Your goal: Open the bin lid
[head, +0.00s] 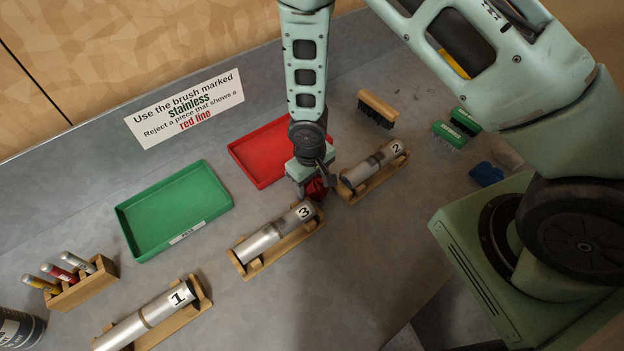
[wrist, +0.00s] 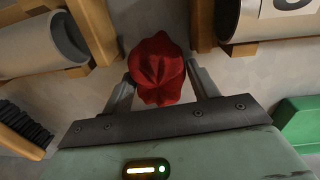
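No bin lid is recognisable in either view. My gripper (head: 314,184) is low over the bench, between the holders of pieces 3 and 2. In the wrist view, my gripper (wrist: 160,75) has its fingers on both sides of a crumpled red cloth (wrist: 158,68). The cloth fills almost the whole gap, so the fingers look shut on it. The cloth (head: 317,189) also shows below my gripper in the head view. Whether it touches the bench is hard to tell.
Tube 3 (head: 262,241), tube 2 (head: 373,166) and tube 1 (head: 146,317) lie in wooden holders. A green tray (head: 168,214) and red tray (head: 262,150) are behind. Brushes (head: 378,108) are at right, a marker rack (head: 85,283) and dark can (head: 17,330) at left.

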